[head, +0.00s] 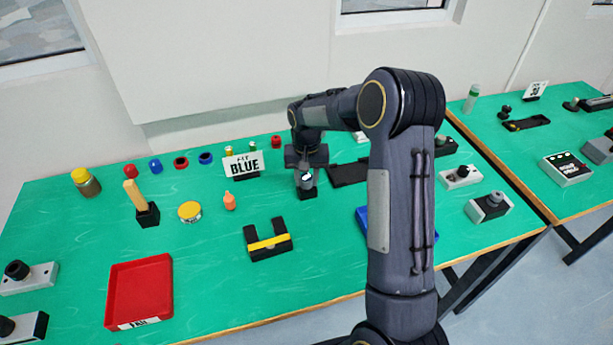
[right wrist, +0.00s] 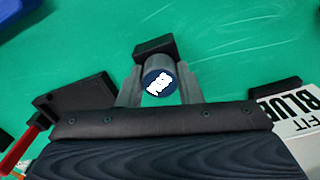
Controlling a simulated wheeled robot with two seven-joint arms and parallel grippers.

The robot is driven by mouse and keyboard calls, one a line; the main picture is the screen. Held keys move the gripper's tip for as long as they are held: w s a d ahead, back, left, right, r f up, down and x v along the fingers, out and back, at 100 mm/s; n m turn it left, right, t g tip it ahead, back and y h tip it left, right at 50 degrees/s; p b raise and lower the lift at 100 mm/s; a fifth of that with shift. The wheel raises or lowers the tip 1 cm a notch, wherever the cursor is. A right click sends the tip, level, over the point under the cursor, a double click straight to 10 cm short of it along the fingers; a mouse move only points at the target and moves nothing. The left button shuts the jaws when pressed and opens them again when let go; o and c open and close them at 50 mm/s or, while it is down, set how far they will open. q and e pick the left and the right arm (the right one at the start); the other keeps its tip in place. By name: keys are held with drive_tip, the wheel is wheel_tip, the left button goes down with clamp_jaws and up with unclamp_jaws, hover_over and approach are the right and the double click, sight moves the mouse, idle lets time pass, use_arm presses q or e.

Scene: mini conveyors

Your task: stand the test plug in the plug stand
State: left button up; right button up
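The test plug (right wrist: 160,80) is a grey cylinder with a dark blue end bearing a white mark. In the right wrist view it sits between the two fingers of my right gripper (right wrist: 162,92), which appear to touch its sides. In the head view my right gripper (head: 306,170) points down, with the plug (head: 306,181) below it. A small black block, seemingly the plug stand (head: 308,194), lies directly under the plug; it also shows in the right wrist view (right wrist: 153,47). Whether the plug is seated in it or just above is hidden. My left gripper is not in view.
A "FIT BLUE" sign (head: 244,165) stands left of my gripper. A black tray (head: 348,175) is close on the right. A black fixture with a yellow bar (head: 268,243) and a red tray (head: 140,290) are nearer. Green table is clear between them.

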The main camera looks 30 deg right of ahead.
sight(306, 176)
drive_tip(key=o, duration=0.5)
wheel_tip(306, 176, up, 7)
drive_tip(key=shift+f+b, duration=0.1)
drive_tip(key=shift+b, duration=0.3)
drive_tip(key=shift+r, duration=0.55)
